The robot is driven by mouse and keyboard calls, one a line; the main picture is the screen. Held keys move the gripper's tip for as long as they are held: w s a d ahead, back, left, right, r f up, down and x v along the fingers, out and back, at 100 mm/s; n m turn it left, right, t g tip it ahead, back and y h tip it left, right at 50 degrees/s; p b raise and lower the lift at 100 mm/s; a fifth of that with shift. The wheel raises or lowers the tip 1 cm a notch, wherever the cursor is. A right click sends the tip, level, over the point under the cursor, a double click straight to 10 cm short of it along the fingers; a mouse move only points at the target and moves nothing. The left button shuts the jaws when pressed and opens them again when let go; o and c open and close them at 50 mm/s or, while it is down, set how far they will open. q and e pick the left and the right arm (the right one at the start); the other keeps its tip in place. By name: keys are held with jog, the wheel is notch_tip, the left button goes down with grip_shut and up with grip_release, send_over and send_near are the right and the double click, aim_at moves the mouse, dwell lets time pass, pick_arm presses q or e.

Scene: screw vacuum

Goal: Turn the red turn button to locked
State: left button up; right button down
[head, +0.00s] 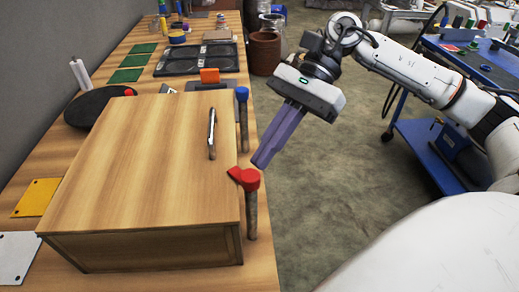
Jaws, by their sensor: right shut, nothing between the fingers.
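The red turn button (247,179) is a round cap with a pointed tab. It sits on top of a grey post at the right side of a wooden box (150,165), near the box's front right corner. Its tab points left, over the box edge. My right gripper (262,160) has purple fingers that are shut and empty. Its fingertips are just above and to the right of the red button, and I cannot tell whether they touch it. My left gripper is not in view.
A blue-capped post (242,97) and a metal handle (212,130) are farther back on the box's right side. A round black plate (98,104) and a black tray (195,60) lie on the workbench. A blue cart (425,150) stands at right. The floor (310,220) between is clear.

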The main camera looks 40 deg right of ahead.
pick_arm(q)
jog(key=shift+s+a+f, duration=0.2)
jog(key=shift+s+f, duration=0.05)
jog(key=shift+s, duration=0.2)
pick_arm(e)
jog(key=shift+a, duration=0.8)
pick_arm(q)
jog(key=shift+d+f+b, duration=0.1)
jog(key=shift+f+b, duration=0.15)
jog(key=shift+b, duration=0.1)
pick_arm(e)
jog(key=shift+w+a, duration=0.2)
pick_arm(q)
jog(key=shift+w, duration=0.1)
